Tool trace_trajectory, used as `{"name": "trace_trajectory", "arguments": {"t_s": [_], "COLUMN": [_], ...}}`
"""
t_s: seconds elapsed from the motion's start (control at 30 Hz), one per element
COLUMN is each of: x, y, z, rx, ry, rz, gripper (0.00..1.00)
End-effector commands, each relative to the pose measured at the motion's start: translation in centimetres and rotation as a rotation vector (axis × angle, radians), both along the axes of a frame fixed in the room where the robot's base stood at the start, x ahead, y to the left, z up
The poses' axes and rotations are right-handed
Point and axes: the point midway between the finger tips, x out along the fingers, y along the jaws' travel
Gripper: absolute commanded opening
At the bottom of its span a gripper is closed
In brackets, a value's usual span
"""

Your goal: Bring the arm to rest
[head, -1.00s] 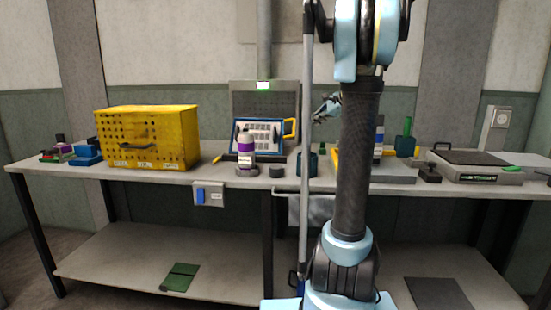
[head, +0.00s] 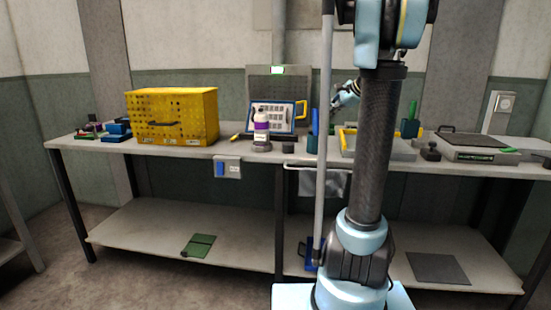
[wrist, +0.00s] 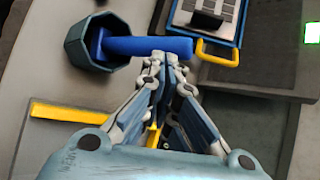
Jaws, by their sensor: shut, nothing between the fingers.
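My gripper (wrist: 165,58) is shut and empty, its fingertips together in the wrist view. It also shows in the head view (head: 345,97), raised above the back part of the bench, partly behind my own arm. In the wrist view the fingertips appear just below the end of a blue handle (wrist: 150,45), which stands in a dark cup (wrist: 75,50). I cannot tell the gap between them. In the head view the cup (head: 312,146) is partly behind my upright pole.
The bench (head: 190,150) holds a yellow perforated box (head: 172,118), a purple-banded white bottle (head: 261,130) and a blue-framed panel (head: 285,110). A yellow-edged tray (head: 403,151) is partly behind my arm. A flat grey unit (head: 478,147) lies at right. Floor in front shows clear.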

Motion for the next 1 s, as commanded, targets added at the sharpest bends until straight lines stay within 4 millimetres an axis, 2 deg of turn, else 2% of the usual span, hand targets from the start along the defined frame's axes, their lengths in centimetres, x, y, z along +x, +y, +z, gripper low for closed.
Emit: {"name": "trace_trajectory", "arguments": {"t_s": [0.27, 0.37, 0.7, 1.0], "x": [-4.8, -7.2, -19.1, -29.4], "y": [2.5, 3.5, 6.6, 6.9], "z": [-1.8, -2.9, -9.1, -15.9], "rx": [-0.118, -0.179, -0.475, -0.726], "ry": [-0.01, -0.014, -0.034, -0.044], "rz": [0.105, 0.161, 0.454, 0.743], "gripper": [0.0, 0.0, 0.0, 0.0]}}
